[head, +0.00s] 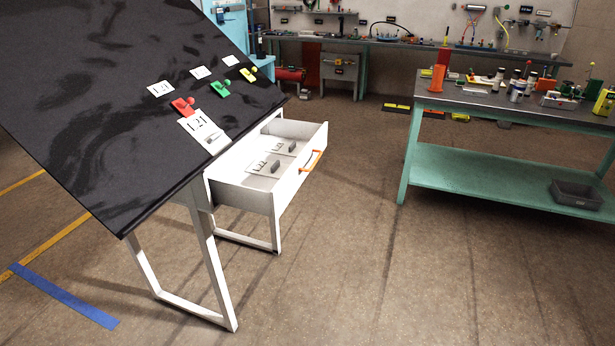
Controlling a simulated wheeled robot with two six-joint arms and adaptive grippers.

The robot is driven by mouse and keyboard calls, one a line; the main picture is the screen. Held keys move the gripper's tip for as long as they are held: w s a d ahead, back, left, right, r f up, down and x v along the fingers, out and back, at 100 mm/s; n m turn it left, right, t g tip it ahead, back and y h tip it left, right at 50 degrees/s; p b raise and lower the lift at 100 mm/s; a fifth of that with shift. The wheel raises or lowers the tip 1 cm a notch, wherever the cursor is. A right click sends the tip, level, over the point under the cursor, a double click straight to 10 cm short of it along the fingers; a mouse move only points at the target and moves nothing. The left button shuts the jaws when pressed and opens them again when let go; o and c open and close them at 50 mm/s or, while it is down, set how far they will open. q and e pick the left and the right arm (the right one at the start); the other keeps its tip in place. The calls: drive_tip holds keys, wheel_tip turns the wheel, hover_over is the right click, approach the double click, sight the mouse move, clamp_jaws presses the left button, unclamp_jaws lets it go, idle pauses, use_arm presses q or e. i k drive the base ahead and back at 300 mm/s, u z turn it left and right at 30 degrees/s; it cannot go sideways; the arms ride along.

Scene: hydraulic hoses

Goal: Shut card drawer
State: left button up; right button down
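The card drawer (240,199) is a white drawer with an orange handle (311,161) on its front. It stands pulled out from under the tilted black board (110,90), toward the right. White cards (259,165) marked with numbers and small grey pieces lie inside it. The back part of the drawer is hidden under the board. Neither of my grippers shows in the head view.
The board stands on a white frame (211,262) and carries cards with red (183,106), green (219,88) and yellow (248,74) pieces. A green-framed workbench (497,165) with tools stands at the right. Open floor lies in front of the drawer.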

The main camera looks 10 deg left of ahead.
sight(229, 184)
drive_tip(key=u, duration=0.65)
drive_tip(key=i, duration=0.8)
drive_tip(key=u, duration=0.85)
